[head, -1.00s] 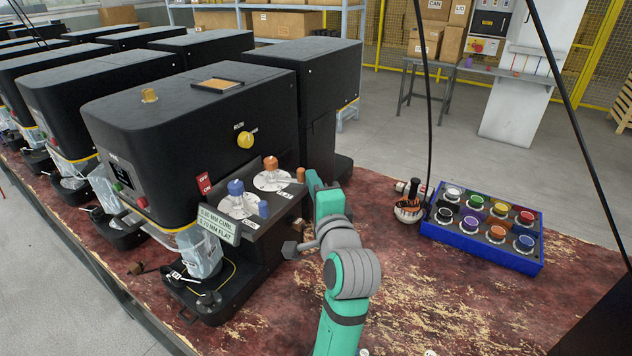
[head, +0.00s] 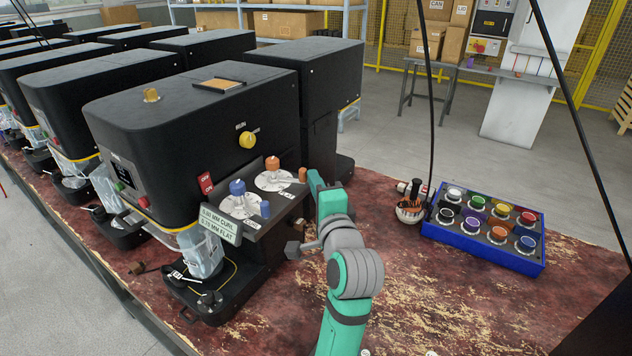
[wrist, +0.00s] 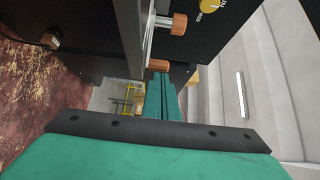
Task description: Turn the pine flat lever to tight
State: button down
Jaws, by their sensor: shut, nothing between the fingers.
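On the nearest black machine, a sloped panel (head: 283,210) carries two round white dials with levers. The rear dial has an orange hub (head: 273,163) and a lever ending in an orange knob (head: 303,175). The front dial has a blue hub (head: 237,187) and a blue lever knob (head: 265,209). I cannot read which one is the pine flat lever. My gripper (head: 313,180) is shut and empty just right of the orange lever knob. In the wrist view its closed teal fingers (wrist: 161,92) point towards the orange knob (wrist: 158,65); contact is unclear.
A sign (head: 220,224) reading curl and flat sizes hangs at the panel's front. A yellow knob (head: 247,140) is on the machine's side. The red worn bench is clear in front.

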jog(key=s+d, duration=0.5)
jog(key=s, duration=0.2)
jog(key=w+a+n+y, duration=0.2)
jog(key=w, duration=1.1)
jog(key=shift+s+a+g, duration=0.3)
jog(key=shift+s+a, duration=1)
jog(key=shift+s, duration=0.15)
